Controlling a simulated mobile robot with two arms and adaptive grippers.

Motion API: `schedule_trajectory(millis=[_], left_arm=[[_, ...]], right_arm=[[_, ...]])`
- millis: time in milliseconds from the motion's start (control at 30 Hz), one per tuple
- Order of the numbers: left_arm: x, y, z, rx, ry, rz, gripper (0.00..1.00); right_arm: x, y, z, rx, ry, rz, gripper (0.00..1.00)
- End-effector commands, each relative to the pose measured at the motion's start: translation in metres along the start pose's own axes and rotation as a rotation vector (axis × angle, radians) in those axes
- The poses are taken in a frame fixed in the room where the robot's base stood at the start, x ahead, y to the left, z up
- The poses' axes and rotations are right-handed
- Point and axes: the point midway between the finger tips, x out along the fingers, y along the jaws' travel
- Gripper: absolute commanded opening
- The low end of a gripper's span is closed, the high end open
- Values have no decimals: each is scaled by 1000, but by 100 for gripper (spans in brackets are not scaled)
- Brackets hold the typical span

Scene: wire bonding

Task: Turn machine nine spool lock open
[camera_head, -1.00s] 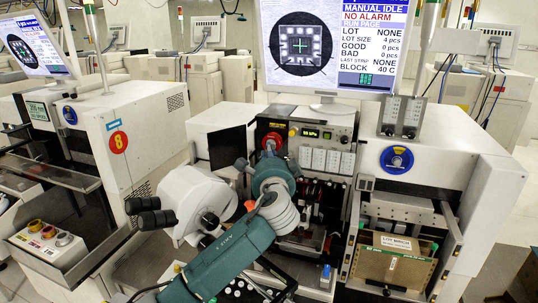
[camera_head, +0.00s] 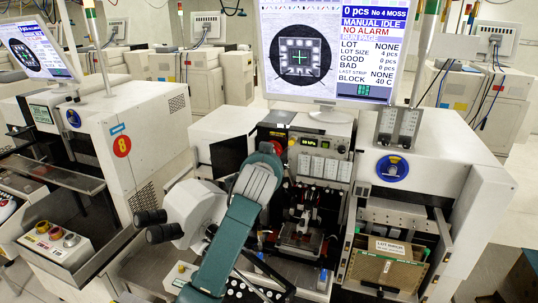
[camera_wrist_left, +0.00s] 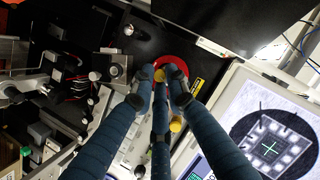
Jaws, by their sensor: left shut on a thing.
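The wire bonder with the large screen (camera_head: 331,50) stands in the middle of the head view; its own number does not show. In the left wrist view, a red disc (camera_wrist_left: 182,66) with a yellow knob (camera_wrist_left: 160,75) in it sits on a black panel; I take it for the spool lock. My left gripper (camera_wrist_left: 160,82) has its fingers closed around the yellow knob. In the head view my teal arm covers the gripper and most of the disc. How far the lock is turned cannot be told.
The machine marked with a red number disc (camera_head: 122,146) stands left.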

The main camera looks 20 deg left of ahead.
Motion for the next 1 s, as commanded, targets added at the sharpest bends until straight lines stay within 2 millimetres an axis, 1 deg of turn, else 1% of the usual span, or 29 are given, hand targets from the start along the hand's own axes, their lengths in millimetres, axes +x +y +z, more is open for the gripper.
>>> schedule_trajectory(millis=[33, 100, 400, 633, 1000], left_arm=[[-1, -4, -2, -36, -3, 12, 0], [-1, -4, -1, -79, -3, 30, 0], [0, -4, 0, -205, -1, 82, 0], [0, -4, 1, -240, -2, 97, 0], [1, -3, 2, -243, -3, 98, 0]], right_arm=[[-7, 0, 0, 0, 0, 0, 0], [-11, 0, -1, 0, 0, 0, 0], [-21, 1, -2, 0, 0, 0, 0], [-23, 1, -2, 0, 0, 0, 0], [-23, 1, -2, 0, -1, 0, 0]])
